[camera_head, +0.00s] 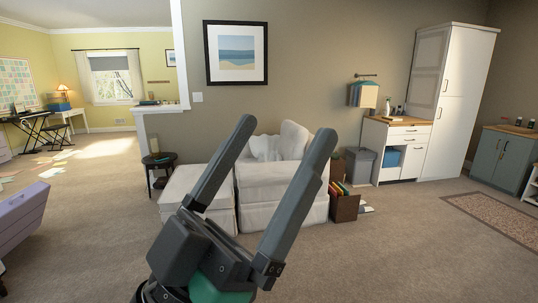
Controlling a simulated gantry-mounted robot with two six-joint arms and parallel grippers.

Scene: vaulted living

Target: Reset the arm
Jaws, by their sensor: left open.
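My left gripper (284,150) is large in the middle foreground of the head view. Its two long grey fingers point up and to the right and stand wide apart. Nothing is between them; the white armchair shows through the gap from well behind. The gripper is held up in the air, and the carpet lies below it. My right gripper is not in the view.
A white armchair (262,182) and ottoman (180,187) stand against the wall behind the gripper. A small dark side table (159,160) is left of them. A purple object (22,215) is at the left edge. Open carpet (410,255) lies to the right.

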